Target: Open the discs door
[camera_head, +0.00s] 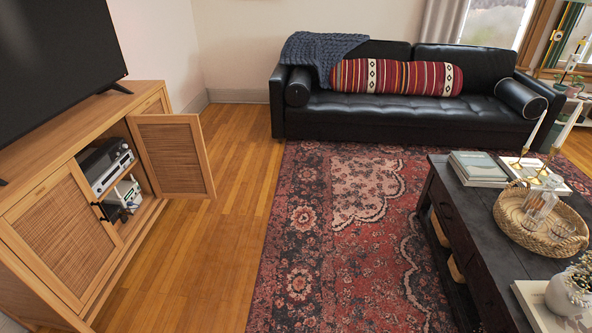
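A light wooden cabinet (60,145) with woven door panels stands along the left wall. The open compartment shows electronic devices (106,166) on a shelf and a white device (127,191) below. The nearer woven door (62,231) is closed. A small dark item (108,211) shows at that door's right edge; I cannot tell what it is. No label shows which door is the discs door. My gripper is not in view.
A television (55,65) stands on the cabinet. Bare wood floor (228,180) lies between the cabinet and a red patterned rug (335,225). A dark coffee table (468,222) stands at right, and a black sofa (400,112) at the back.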

